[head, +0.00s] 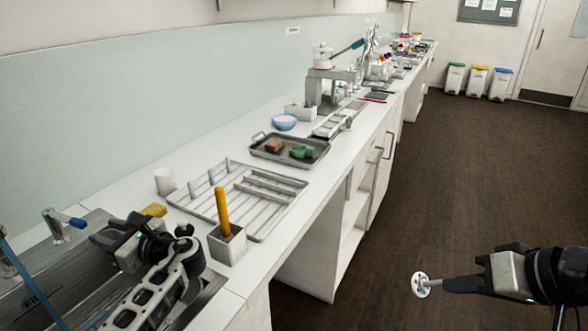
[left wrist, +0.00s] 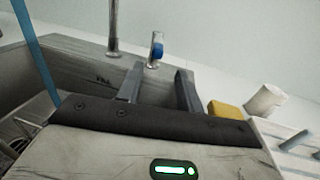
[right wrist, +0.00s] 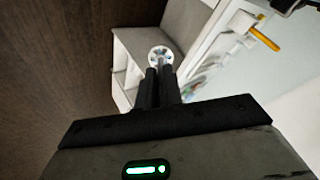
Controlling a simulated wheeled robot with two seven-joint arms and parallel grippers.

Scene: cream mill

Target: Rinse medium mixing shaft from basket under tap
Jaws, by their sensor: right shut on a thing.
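My right gripper (head: 452,284) is over the floor at the lower right, away from the counter. It is shut on a mixing shaft with a pale round slotted head (head: 421,284). The head also shows beyond the fingers in the right wrist view (right wrist: 160,54). My left gripper (left wrist: 158,84) is open and empty at the sink (left wrist: 75,68). The tap's blue handle (left wrist: 158,50) shows between its fingers, farther off, beside an upright metal pipe (left wrist: 113,30). In the head view the blue handle (head: 77,222) is left of my left gripper. Wirework (left wrist: 20,130) at lower left may be the basket.
A blue rod (left wrist: 35,50) slants across the sink's left side. A yellow sponge (left wrist: 226,109), white cup (head: 165,181), drying rack (head: 270,226) and square holder with an orange handle (head: 227,246) stand close right of the sink. Floor around my right arm is clear.

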